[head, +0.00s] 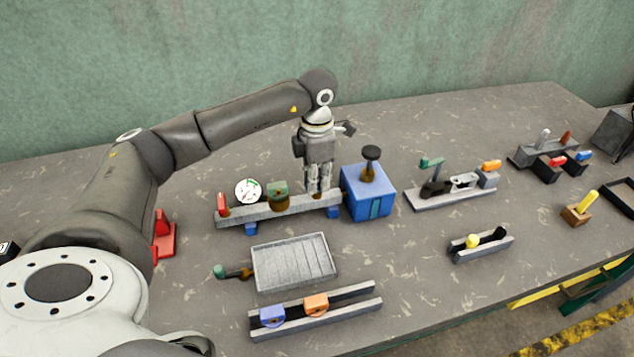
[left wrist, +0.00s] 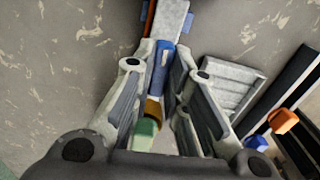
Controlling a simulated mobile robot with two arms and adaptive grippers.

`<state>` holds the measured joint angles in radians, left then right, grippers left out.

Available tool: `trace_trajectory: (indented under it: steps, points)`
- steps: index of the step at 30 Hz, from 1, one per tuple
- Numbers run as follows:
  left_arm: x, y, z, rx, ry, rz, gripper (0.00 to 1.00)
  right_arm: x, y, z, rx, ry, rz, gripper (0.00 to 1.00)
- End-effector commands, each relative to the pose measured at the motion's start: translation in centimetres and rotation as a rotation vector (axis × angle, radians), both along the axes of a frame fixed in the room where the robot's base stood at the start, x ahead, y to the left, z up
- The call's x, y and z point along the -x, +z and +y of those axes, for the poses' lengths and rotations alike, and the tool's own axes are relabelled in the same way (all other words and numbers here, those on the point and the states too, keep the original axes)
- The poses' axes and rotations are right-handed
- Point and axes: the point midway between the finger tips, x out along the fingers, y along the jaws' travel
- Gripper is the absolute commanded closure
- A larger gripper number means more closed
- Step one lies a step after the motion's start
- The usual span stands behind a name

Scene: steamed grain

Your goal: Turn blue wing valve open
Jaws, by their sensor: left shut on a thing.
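The grey manifold rail (head: 240,216) stands on blue feet near the middle of the table. My left gripper (head: 317,192) points down over the right end of this rail, next to the blue box. In the left wrist view, the two fingers (left wrist: 163,58) are shut on a long blue piece (left wrist: 159,66), the wing of the blue wing valve. In the head view, the fingers hide this valve. How far it is turned I cannot tell. My right gripper is not in view.
The rail also bears a green-topped brass valve (head: 279,190), a white gauge (head: 248,190) and a red lever (head: 222,203). A blue box (head: 368,195) with a black knob stands close at the right. A grey tray (head: 292,262) lies in front.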

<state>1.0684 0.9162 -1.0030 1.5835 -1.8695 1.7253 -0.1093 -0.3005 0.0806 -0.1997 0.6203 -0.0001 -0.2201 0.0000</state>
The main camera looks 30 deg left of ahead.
Motion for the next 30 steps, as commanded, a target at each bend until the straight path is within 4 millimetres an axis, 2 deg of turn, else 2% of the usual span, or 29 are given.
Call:
trace_trajectory:
  steps: [20, 21, 24, 25, 30]
  points:
    - [-0.15, 0.26, 0.01, 0.0, -0.058, -0.006, 1.0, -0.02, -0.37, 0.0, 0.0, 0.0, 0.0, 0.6]
    - [-0.15, 0.26, 0.01, 0.0, -0.058, -0.006, 0.8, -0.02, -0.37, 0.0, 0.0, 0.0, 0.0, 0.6]
    - [-0.12, 0.2, 0.01, 0.0, -0.057, -0.005, 0.67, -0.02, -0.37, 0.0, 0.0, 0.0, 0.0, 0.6]
    - [-0.11, 0.19, 0.01, 0.0, -0.056, -0.005, 0.64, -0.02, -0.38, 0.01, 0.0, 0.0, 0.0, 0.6]
    - [-0.06, 0.11, 0.0, 0.0, -0.055, -0.003, 0.64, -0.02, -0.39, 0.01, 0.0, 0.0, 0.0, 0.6]
